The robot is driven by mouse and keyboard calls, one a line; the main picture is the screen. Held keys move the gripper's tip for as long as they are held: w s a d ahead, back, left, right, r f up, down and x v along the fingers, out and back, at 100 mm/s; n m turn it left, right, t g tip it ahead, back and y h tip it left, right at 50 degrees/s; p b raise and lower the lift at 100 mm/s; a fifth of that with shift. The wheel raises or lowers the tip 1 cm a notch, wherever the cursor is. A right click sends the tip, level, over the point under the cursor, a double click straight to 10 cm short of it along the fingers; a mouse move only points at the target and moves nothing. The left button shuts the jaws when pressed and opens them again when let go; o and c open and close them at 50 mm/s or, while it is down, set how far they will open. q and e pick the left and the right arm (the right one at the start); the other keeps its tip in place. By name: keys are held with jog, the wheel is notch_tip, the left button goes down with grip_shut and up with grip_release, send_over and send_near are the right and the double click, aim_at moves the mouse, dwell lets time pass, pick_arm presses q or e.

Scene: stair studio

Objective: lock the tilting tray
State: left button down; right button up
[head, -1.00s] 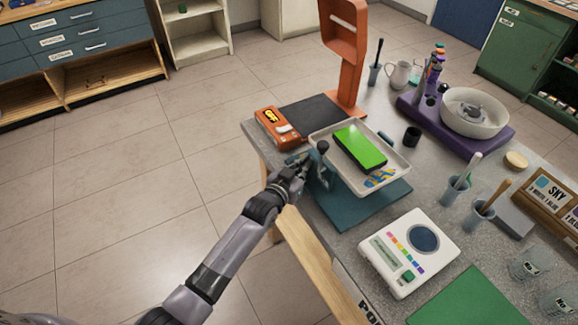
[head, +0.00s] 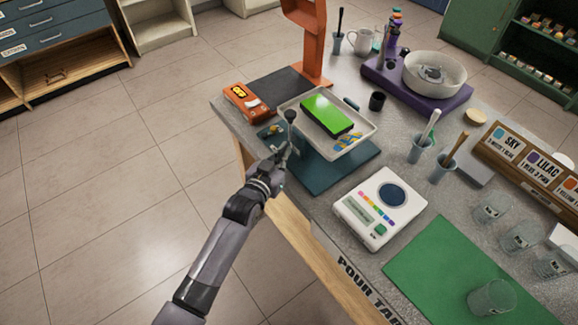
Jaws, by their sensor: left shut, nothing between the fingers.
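The white tilting tray (head: 362,133) sits over a teal base (head: 350,171) near the table's left edge and looks roughly level. A green block (head: 326,114) and a blue and yellow patterned piece (head: 348,140) lie in it. A lever with a dark knob (head: 290,115) stands upright at the tray's left corner. A small brass-coloured part (head: 272,130) shows on the base beside it. My left gripper (head: 284,152) is shut and empty, just below the knob at the table edge. I cannot tell if it touches the lever. My right gripper is out of view.
An orange box (head: 240,102) and an orange stand (head: 309,45) are behind the tray. A white device with a round dark pad (head: 380,208) is in front. Cups with tools (head: 420,150) stand to the right. A green mat (head: 440,265) holds a clear glass.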

pick_arm(q)
jog(key=s, duration=0.1)
jog(key=s+d, duration=0.1)
jog(key=s+r, duration=0.1)
jog(key=s, duration=0.1)
jog(key=shift+s+d, duration=0.1)
jog(key=shift+d, duration=0.15)
jog(key=shift+s+d+r, duration=0.1)
jog(key=shift+s+r, duration=0.05)
jog(key=shift+s, duration=0.25)
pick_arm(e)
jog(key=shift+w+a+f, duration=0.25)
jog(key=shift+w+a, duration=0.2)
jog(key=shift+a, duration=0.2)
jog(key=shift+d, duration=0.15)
